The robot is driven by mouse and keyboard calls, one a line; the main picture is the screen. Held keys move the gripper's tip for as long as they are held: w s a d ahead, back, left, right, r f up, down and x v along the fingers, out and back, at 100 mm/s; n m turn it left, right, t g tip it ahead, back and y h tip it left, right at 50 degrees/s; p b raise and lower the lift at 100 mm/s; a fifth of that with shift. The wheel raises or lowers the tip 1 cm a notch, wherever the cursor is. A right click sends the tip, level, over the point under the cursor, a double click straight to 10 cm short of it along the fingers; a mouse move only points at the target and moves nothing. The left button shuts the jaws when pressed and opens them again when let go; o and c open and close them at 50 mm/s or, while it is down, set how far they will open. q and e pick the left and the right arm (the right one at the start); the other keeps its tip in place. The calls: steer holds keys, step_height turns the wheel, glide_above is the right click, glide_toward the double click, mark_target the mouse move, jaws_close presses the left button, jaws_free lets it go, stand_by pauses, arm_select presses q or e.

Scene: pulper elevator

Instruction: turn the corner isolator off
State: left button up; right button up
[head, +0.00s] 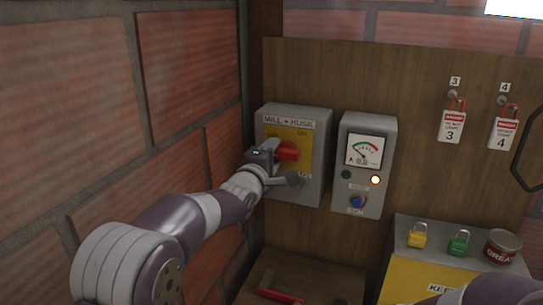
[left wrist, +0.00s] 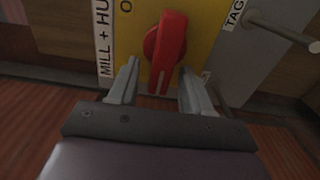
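The corner isolator (head: 318,150) is a grey box with a yellow plate, labelled "MILL + HUSK", on the wooden board by the brick corner. Its red rotary handle (head: 288,151) shows on the plate, and also in the left wrist view (left wrist: 166,50). My left gripper (head: 270,160) is at the handle. In the left wrist view its two fingers (left wrist: 157,84) are spread apart, one on each side of the handle's lower end, with gaps showing. Part of the plate lettering is hidden in the head view. My right gripper is out of view; part of my right arm shows at lower right.
A grey meter box (head: 378,195) with a lit lamp and blue button hangs right of the isolator. Tags 3 (head: 453,126) and 4 (head: 502,133) hang farther right. A yellow padlock (head: 417,236), green padlock (head: 459,244) and tin (head: 502,247) stand on a box below. Brick wall bounds the left.

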arm_select(q)
steer(key=shift+s, duration=0.1)
steer(key=b+v, duration=0.4)
steer(key=v, duration=0.8)
steer(key=shift+s+b, duration=0.25)
steer(key=shift+b, duration=0.15)
steer(key=shift+a, duration=0.1)
